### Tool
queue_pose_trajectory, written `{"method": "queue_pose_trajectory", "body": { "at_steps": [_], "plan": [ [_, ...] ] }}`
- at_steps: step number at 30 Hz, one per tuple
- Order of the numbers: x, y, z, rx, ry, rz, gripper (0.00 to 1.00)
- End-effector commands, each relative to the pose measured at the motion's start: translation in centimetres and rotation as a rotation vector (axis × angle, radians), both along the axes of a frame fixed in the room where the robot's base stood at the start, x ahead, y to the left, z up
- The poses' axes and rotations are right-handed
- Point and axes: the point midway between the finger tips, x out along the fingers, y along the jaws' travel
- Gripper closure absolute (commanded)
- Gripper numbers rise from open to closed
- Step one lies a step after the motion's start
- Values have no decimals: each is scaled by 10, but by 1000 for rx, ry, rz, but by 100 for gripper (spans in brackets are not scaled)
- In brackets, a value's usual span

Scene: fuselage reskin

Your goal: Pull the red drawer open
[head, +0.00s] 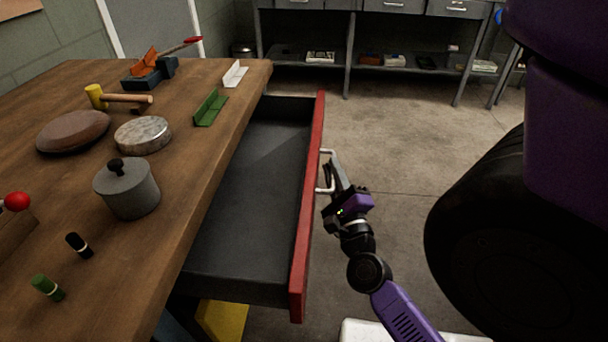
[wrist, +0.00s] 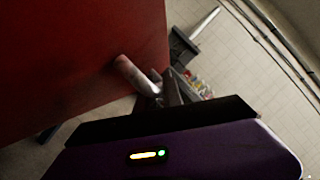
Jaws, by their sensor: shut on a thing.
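The red drawer (head: 312,190) under the workbench stands far out, and its dark interior shows empty in the head view. Its red front faces right and carries a pale bar handle (head: 327,153). My gripper (head: 331,172) is at the handle and shut on it, with my purple and black arm reaching up from the lower right. In the wrist view the red drawer front (wrist: 80,60) fills the upper left, and the handle (wrist: 135,76) runs to my gripper (wrist: 172,90). The fingertips are partly hidden there.
A yellow object (head: 222,320) is below the drawer. Shelving (head: 350,50) stands at the back.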

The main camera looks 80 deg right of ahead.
Motion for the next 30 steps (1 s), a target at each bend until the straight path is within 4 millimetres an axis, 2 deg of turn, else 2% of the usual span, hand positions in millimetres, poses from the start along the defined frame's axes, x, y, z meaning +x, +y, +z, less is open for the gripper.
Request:
{"method": "queue_pose_trajectory", "body": {
  "at_steps": [1, 3, 9, 23, 24, 30],
  "plan": [
    [-11, 1, -7, 2, 6, 2, 100],
    [-23, -1, -6, 1, 4, 2, 100],
    [-46, -3, -4, 3, 3, 2, 100],
    [-51, -4, -2, 4, 2, 2, 100],
    [-51, -4, -2, 4, 2, 2, 81],
    [-51, -4, -1, 1, 1, 1, 80]
  ]
}}
